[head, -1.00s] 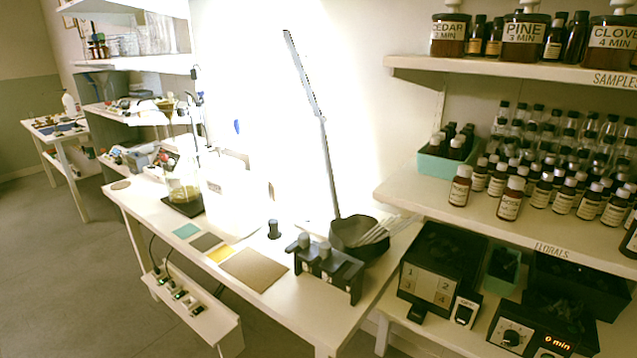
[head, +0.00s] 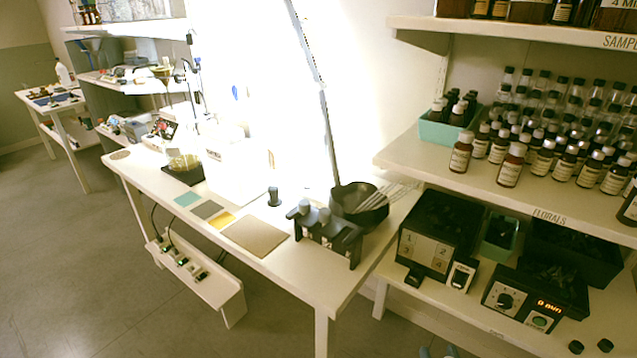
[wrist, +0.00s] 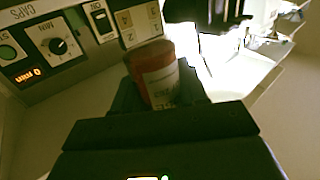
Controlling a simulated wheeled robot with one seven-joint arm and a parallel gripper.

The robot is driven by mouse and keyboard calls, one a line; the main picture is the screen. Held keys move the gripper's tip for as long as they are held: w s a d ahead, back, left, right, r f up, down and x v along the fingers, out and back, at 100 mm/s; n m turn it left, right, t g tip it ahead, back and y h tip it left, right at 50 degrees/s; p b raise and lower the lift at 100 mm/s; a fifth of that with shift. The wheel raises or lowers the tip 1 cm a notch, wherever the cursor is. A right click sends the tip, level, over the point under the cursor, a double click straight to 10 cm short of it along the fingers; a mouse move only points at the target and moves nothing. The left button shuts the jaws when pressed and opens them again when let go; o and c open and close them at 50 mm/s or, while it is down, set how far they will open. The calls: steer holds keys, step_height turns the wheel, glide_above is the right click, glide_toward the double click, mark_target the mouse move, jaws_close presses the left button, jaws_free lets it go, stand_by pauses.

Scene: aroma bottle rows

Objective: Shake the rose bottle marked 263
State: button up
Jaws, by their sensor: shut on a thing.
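In the wrist view my gripper (wrist: 157,100) is shut on a small brown-red bottle (wrist: 158,72) with a pale label. The bottle stands out beyond the jaws, and its lower part is hidden between them. The label is turned and blurred, so I cannot read a name or number. In the head view the gripper and held bottle cannot be made out. Rows of similar labelled bottles (head: 509,166) stand on the shelf marked FLORALS (head: 430,170).
Below the shelf are a numbered box (head: 424,251) and a dial box showing 0 min (head: 520,303); the dial box also shows in the wrist view (wrist: 50,50). A black rack (head: 328,236) and dark bowl (head: 358,205) stand on the white table (head: 290,282).

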steer(key=shift+r, duration=0.5)
steer(key=shift+f, duration=3.15)
steer(key=shift+r, duration=0.1)
